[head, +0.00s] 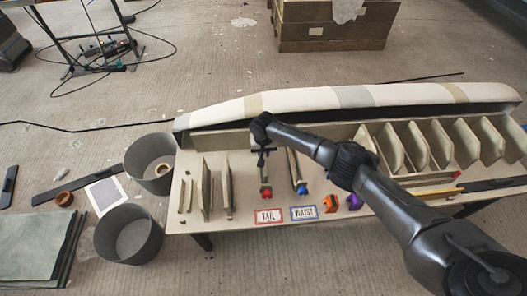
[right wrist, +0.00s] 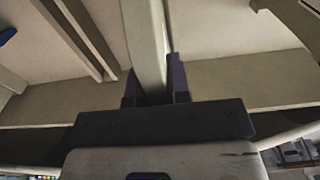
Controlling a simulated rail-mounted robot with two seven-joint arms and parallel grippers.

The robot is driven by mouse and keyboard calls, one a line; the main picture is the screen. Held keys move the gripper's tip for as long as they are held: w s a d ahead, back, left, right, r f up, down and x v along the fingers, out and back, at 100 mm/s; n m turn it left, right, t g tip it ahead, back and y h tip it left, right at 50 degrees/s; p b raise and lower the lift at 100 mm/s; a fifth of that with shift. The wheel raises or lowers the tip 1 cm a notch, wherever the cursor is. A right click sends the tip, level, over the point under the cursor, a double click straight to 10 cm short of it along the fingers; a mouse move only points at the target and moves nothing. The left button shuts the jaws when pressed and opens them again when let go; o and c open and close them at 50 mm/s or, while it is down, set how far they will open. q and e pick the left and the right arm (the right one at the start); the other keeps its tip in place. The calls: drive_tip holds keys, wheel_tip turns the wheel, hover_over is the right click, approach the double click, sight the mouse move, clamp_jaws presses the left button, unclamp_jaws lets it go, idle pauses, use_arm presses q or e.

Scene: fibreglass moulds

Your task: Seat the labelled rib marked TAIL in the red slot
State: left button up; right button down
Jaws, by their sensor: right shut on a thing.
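My right gripper (head: 263,152) reaches in from the right, low over the bench. In the right wrist view its fingers (right wrist: 155,90) are shut on a pale upright rib (right wrist: 146,40). In the head view this rib (head: 265,172) stands behind a red knob (head: 266,192) and the red-framed TAIL card (head: 268,217). The gripper partly hides it, and I cannot tell whether its foot touches the bench. A similar rib (head: 293,168) with a blue knob (head: 302,189) stands to its right, behind the WAIST card (head: 303,213). I cannot make out a red slot. My left gripper is not in view.
A long pale mould (head: 300,100) runs along the bench's back. Several panels (head: 430,145) stand at the right, and thin ribs (head: 205,188) at the left. Grey buckets (head: 128,235) stand left.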

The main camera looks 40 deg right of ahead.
drive_tip(key=shift+f+b, duration=0.3)
drive_tip(key=shift+f, duration=0.6)
drive_tip(key=c, duration=1)
unclamp_jaws()
drive_tip(key=shift+r, duration=0.1)
drive_tip(key=r+p, duration=0.1)
drive_tip(key=r, duration=0.3)
drive_tip(key=r+p, duration=0.2)
drive_tip(key=r, duration=0.2)
drive_tip(key=r+p, duration=0.2)
drive_tip(key=r, duration=0.2)
drive_tip(key=shift+s+a, duration=0.1)
drive_tip(key=shift+s, duration=0.15)
drive_tip(key=shift+r+p, duration=0.5)
drive_tip(key=shift+r, duration=0.35)
